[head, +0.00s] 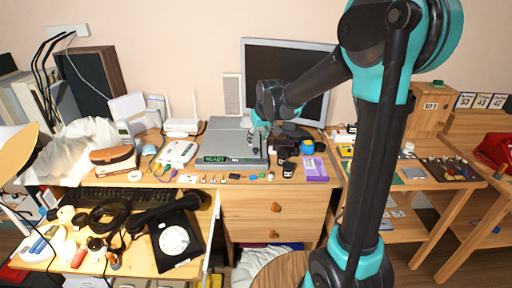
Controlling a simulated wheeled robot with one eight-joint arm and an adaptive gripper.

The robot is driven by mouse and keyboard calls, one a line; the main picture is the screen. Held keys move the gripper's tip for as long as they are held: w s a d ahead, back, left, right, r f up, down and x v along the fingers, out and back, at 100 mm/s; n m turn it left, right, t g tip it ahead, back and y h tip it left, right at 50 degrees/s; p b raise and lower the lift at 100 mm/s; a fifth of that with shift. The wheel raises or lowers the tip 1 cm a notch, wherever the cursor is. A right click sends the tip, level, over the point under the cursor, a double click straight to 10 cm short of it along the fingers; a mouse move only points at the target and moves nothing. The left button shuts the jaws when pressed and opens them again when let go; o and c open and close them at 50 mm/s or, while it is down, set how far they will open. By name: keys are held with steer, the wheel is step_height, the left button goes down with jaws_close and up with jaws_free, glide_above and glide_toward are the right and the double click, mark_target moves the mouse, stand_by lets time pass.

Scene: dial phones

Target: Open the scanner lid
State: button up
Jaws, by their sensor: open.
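The scanner appears to be the flat grey box (226,142) on the desk in front of the monitor. A dark strip with green READY lettering (214,160) runs along its front. Its lid looks shut, lying flat, though the view is small. My gripper (259,124) is open above the right part of the grey box, reached by my arm from the right. I cannot tell whether its fingers touch the box. The fingers and forearm hide part of the box's right side.
A monitor (305,68) stands behind. A white phone-like device (178,153) is to the left, a purple box (314,168) to the right. Small items lie along the desk's front edge. A black dial phone (174,239) sits lower left. Little desk space is free.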

mark_target(256, 149)
steer(key=shift+x, duration=2.7)
jaws_close()
